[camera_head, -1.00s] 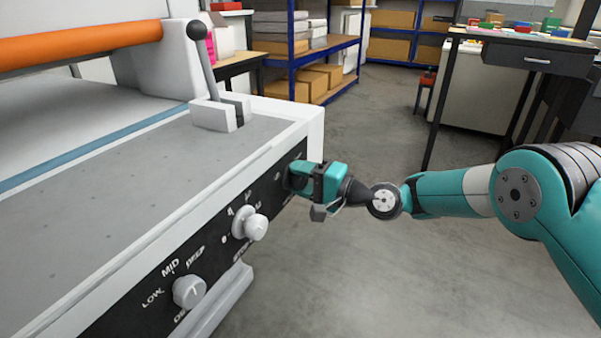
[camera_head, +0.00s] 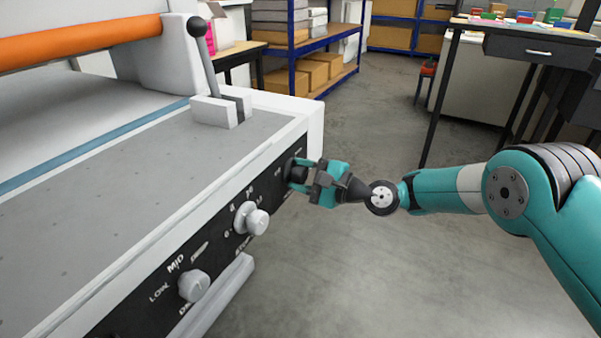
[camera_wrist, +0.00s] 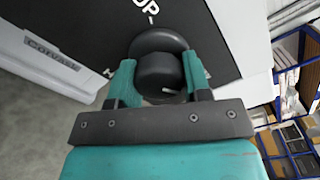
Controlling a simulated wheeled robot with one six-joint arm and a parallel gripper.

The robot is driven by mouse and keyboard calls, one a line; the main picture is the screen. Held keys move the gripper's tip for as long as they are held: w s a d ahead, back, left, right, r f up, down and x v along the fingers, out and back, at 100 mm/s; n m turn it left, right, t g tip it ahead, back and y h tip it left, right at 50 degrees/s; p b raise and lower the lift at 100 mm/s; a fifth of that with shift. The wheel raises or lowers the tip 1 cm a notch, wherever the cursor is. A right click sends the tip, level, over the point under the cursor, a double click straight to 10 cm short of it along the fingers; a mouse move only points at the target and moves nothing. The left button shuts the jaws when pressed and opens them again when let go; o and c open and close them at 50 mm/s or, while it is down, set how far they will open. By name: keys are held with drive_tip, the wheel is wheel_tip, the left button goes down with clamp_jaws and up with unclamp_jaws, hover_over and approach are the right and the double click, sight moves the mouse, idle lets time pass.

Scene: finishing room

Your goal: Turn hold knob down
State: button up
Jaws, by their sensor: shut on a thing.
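A round black knob (camera_wrist: 157,68) is on the dark control panel, between the two teal fingers of my gripper (camera_wrist: 158,80). The fingers are shut on its sides. A small pale mark shows low on the knob's face. In the head view my gripper (camera_head: 304,174) reaches the far end of the panel (camera_head: 222,226), and the knob is mostly hidden there.
Two pale knobs (camera_head: 257,222) (camera_head: 194,286) are nearer on the same panel. A lever (camera_head: 203,58) with a black ball stands on the machine top.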

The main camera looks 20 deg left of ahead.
drive_tip(key=shift+w, duration=0.1)
drive_tip(key=o, duration=0.9)
drive_tip(key=shift+d, duration=0.1)
drive_tip(key=d+b, duration=0.1)
drive_tip(key=d, duration=0.4)
drive_tip(key=s+d+b, duration=0.1)
drive_tip(key=d, duration=0.5)
drive_tip(key=d+b, duration=0.1)
drive_tip(key=d, duration=0.5)
drive_tip(key=shift+s+d+b, duration=0.1)
drive_tip(key=shift+s+b, duration=0.15)
drive_tip(key=shift+b, duration=0.1)
